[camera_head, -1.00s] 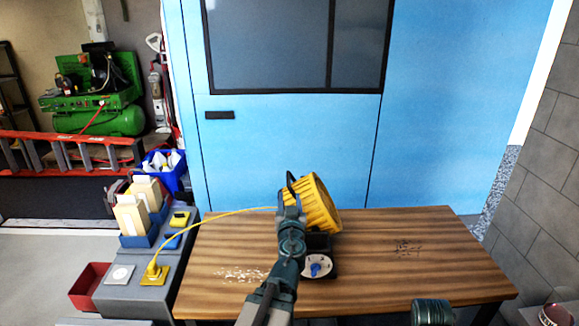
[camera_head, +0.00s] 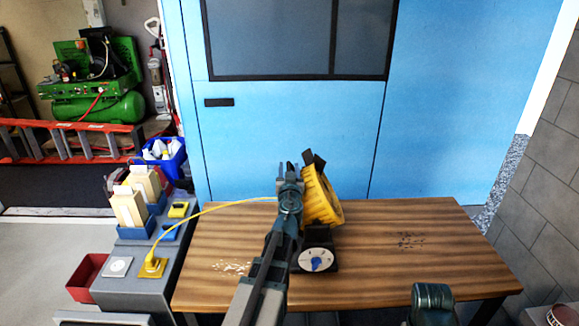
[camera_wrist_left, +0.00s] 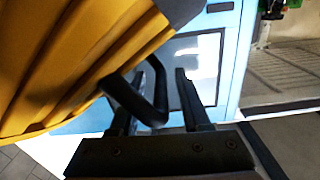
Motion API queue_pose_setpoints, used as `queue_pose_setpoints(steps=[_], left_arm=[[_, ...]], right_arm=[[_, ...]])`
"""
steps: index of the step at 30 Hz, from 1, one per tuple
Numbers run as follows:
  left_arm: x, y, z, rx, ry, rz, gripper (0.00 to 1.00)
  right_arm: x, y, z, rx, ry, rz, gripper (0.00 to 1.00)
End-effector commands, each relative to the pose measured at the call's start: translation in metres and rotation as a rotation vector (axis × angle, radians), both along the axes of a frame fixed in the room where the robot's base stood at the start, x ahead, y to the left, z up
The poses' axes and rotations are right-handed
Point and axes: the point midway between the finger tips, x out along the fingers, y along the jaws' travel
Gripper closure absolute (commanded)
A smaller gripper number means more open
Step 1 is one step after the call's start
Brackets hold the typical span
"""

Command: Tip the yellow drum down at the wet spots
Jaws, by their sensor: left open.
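The yellow drum (camera_head: 322,200) stands on a dark base with a white dial and blue knob (camera_head: 316,260), near the middle of the wooden table. It leans, with its wide rim towards the right. My left gripper (camera_head: 296,168) is at the drum's left side, and the arm hides part of the drum. In the left wrist view the jaws (camera_wrist_left: 158,78) are open, with the drum's black handle (camera_wrist_left: 158,95) at or between them; contact is unclear. Pale wet-looking spots (camera_head: 232,267) lie left of the base, and dark spots (camera_head: 410,240) lie right. My right gripper is out of view.
A yellow cord (camera_head: 215,206) runs from the drum to a yellow socket plate (camera_head: 152,267) on the grey bench. Blue bins with cartons stand there. A blue wall panel (camera_head: 285,135) rises behind the wooden table (camera_head: 465,255). The table's right half is mostly clear.

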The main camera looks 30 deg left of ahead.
Motion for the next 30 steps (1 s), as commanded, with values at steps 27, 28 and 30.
queue_pose_setpoints(steps=[27,28,30], left_arm=[[0.0058,0.005,0.0001,0.001,0.0,0.001,1.0],[0.0058,0.005,0.0001,0.001,0.0,0.001,1.0],[0.0058,0.005,0.0001,0.001,0.0,0.001,1.0]], right_arm=[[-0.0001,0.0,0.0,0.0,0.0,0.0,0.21],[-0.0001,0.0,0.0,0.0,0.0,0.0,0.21],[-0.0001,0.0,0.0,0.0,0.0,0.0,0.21]])
